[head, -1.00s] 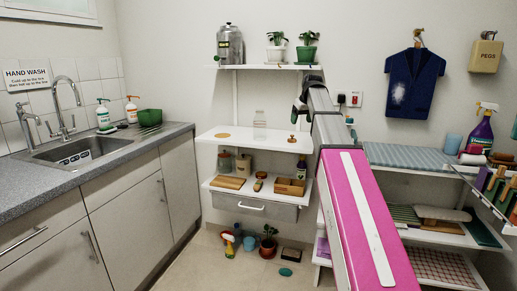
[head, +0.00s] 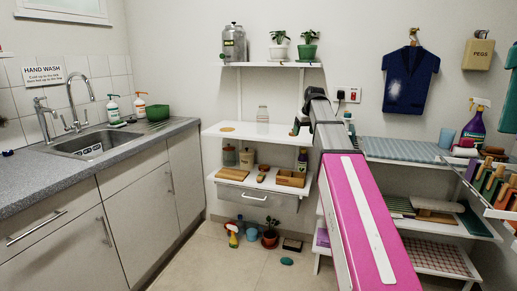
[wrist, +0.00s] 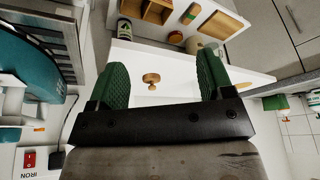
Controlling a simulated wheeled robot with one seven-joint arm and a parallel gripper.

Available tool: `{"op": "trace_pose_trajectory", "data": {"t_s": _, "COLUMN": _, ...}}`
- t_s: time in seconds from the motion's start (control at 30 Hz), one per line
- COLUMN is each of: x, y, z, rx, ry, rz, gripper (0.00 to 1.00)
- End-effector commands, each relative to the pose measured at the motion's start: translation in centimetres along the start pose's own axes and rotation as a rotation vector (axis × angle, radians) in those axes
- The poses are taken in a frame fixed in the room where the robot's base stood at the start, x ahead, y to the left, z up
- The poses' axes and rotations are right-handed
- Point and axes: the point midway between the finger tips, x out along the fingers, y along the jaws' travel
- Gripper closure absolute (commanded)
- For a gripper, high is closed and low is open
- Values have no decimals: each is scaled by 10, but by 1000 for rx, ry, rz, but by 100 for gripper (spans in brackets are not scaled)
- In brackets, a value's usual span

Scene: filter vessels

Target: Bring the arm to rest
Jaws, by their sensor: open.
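My arm stretches forward in the head view, its pink link in the foreground. My gripper (head: 299,125) is at its far end, by the right side of the white shelf (head: 245,136). In the wrist view its two green-padded fingers (wrist: 163,78) are spread wide with nothing held. A small brown knob-shaped piece (wrist: 151,79) stands on the white shelf, seen between the fingers and apart from them.
A clear glass jar (head: 263,121) and a flat tan disc (head: 228,129) stand on the same shelf. Above is a shelf with a metal-lidded vessel (head: 234,44) and potted plants. A striped ironing surface (head: 402,150) lies right.

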Motion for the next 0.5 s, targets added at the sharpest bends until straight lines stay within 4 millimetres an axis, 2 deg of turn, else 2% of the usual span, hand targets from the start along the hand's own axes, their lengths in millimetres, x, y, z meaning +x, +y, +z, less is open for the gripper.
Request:
{"op": "trace_pose_trajectory", "data": {"t_s": 0.27, "x": 60, "y": -11, "z": 49, "rx": 48, "ry": -47, "rz": 2, "gripper": 26}}
{"op": "trace_pose_trajectory", "data": {"t_s": 0.5, "x": 137, "y": -29, "z": 125, "rx": 115, "ry": -115, "rz": 9, "gripper": 26}}
